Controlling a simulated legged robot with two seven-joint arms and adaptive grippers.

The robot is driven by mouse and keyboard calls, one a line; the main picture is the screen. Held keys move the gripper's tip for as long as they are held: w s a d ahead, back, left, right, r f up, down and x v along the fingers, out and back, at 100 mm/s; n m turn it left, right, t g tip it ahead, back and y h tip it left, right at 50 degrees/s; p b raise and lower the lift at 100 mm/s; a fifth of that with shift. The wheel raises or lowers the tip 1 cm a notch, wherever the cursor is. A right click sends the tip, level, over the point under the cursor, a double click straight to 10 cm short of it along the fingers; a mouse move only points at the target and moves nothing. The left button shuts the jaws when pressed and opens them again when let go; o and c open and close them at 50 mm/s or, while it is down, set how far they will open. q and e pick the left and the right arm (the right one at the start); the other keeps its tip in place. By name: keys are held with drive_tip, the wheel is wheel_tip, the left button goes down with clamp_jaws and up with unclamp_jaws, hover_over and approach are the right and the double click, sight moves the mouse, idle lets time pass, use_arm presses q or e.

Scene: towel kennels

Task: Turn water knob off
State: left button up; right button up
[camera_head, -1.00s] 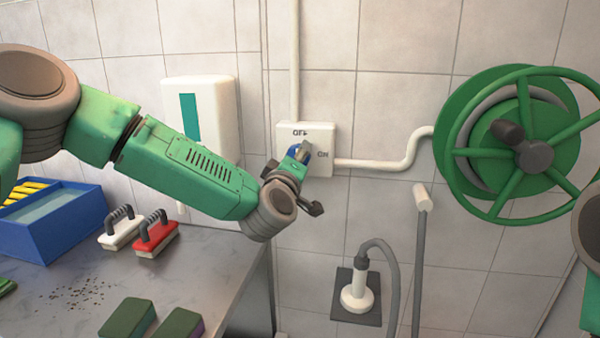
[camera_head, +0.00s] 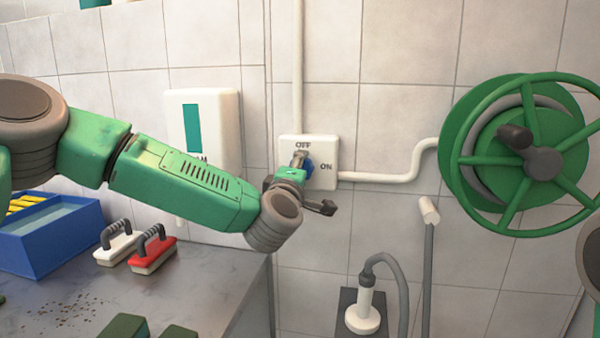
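The water knob is a blue dial with a grey handle (camera_head: 299,158) on a white wall plate (camera_head: 325,149) marked OFF at the top and ON at the right. The handle points up toward OFF. My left gripper (camera_head: 303,193) is at the lower left of the knob, and one dark finger sticks out to the right below it. The wrist hides part of the knob and the other finger, so I cannot tell whether the gripper touches the knob or how far it is open. My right gripper is out of view.
A white dispenser (camera_head: 220,115) hangs left of the plate. A green hose reel (camera_head: 470,150) is on the right wall. A grey counter (camera_head: 200,285) below holds a blue bin (camera_head: 45,235), a white brush (camera_head: 115,248) and a red brush (camera_head: 153,254).

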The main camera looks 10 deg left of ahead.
use_arm(q)
drive_tip(key=shift+d+f, duration=0.1)
drive_tip(key=shift+f, duration=0.05)
drive_tip(key=o, duration=1.2)
drive_tip(key=shift+s, duration=0.1)
drive_tip(key=shift+c, duration=0.2)
drive_tip(key=shift+s, duration=0.3)
drive_tip(key=s+f, duration=0.1)
drive_tip(key=s, duration=1)
drive_tip(key=shift+s, duration=0.15)
drive_tip(key=shift+f, duration=0.1)
